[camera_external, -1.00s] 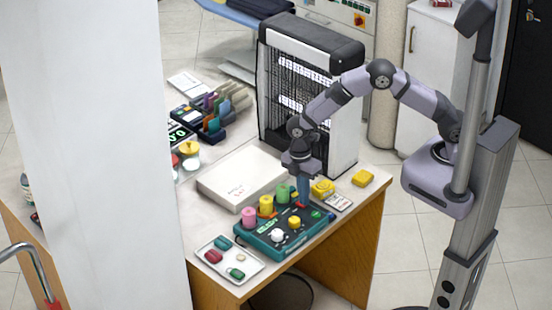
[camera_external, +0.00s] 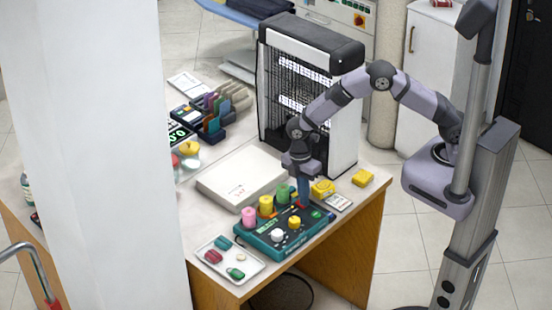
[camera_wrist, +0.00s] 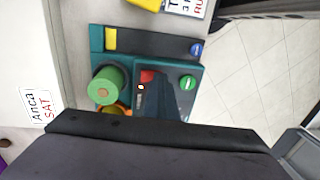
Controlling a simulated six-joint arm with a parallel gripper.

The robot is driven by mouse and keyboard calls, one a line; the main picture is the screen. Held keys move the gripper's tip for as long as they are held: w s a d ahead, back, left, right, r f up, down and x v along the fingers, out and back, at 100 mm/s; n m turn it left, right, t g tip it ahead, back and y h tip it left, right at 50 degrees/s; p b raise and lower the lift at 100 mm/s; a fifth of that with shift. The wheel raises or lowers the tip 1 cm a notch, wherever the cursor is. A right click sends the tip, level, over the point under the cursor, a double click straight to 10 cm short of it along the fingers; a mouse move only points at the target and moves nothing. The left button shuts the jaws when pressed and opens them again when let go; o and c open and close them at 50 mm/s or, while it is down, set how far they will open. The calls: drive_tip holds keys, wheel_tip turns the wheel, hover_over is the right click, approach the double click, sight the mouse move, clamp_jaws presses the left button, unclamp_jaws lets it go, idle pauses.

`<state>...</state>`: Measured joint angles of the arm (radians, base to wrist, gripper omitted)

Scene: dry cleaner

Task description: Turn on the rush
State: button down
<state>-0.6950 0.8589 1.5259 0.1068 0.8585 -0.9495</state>
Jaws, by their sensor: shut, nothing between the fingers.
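A teal control panel (camera_external: 262,238) with a dark top lies near the front of the desk. It carries pink, yellow and green cylinders and two knobs. In the wrist view the panel (camera_wrist: 97,45) shows a green cylinder (camera_wrist: 106,85), a small red control (camera_wrist: 147,76), a green round button (camera_wrist: 187,82) and a blue round button (camera_wrist: 196,49). No marking that I can read shows which control is the rush. My gripper (camera_external: 303,203) is shut and empty, pointing down over the panel's far right part.
A white flat box (camera_external: 242,177) lies behind the panel. A tall black-and-white rack (camera_external: 345,130) stands behind my gripper. A white tray (camera_external: 255,270) with small pieces is in front.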

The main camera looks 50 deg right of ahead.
sight(298, 201)
drive_tip(key=shift+w, duration=0.8)
drive_tip(key=shift+s, duration=0.15)
drive_tip(key=shift+r, duration=0.1)
drive_tip(key=r+p, duration=0.2)
drive_tip(key=r, duration=0.1)
drive_tip(key=r+p, duration=0.1)
drive_tip(key=shift+w+r, duration=0.2)
drive_tip(key=shift+w, duration=0.1)
drive_tip(key=shift+w+r+b, duration=0.15)
drive_tip(key=shift+r+b, duration=0.15)
drive_tip(key=shift+b, duration=0.15)
wheel_tip(298, 201, up, 9)
drive_tip(key=b, duration=0.2)
drive_tip(key=shift+w, duration=0.4)
drive_tip(key=shift+s+f+b, duration=0.15)
drive_tip(key=shift+f+b, duration=0.15)
drive_tip(key=shift+b, duration=0.7)
